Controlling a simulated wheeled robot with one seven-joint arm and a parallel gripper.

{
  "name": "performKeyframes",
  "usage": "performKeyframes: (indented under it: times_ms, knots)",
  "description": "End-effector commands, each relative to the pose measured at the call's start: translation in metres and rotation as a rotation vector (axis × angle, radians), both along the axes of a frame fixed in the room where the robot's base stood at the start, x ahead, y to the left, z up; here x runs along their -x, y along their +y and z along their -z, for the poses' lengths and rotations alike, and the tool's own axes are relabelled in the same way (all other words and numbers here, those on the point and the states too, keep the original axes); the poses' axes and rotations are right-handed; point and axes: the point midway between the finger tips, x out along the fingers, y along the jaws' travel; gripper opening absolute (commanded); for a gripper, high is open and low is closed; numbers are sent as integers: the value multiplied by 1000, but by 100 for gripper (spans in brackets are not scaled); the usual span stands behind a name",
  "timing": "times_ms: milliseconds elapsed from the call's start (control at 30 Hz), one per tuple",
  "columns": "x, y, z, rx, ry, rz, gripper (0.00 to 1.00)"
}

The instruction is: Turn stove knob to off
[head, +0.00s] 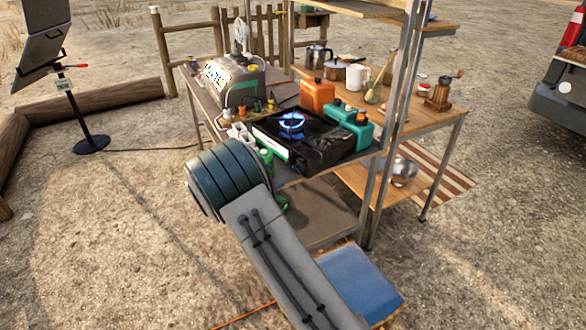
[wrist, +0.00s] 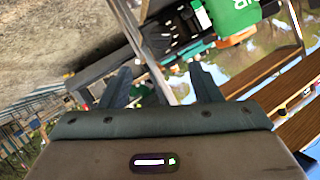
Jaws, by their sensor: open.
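The black camping stove (head: 303,148) stands on the metal table in the head view, with a ring of blue flame (head: 292,122) burning on it. I cannot make out its knob in either view. My gripper (wrist: 161,70) shows in the wrist view with its two dark fingers apart and nothing clearly between them. In the head view my arm rises from below to the stove's front left, and its thick end hides the gripper. The wrist view is tilted, and I cannot tell for certain which dark part there is the stove.
A teal canister (head: 350,128) is beside the stove's right and an orange one (head: 316,97) behind it. A grey-green box (head: 240,85) stands left. A metal post (head: 385,130) rises at the right. A green object (wrist: 232,16) shows at the wrist view's top.

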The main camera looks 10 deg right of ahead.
Motion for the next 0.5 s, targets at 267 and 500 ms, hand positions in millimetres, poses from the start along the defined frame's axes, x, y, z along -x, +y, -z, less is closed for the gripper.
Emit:
performKeyframes:
  times_ms: [267, 500]
  knots:
    - [-35, -43, 20, 7, 2, 2, 57]
    - [-62, -74, 36, 7, 3, -1, 57]
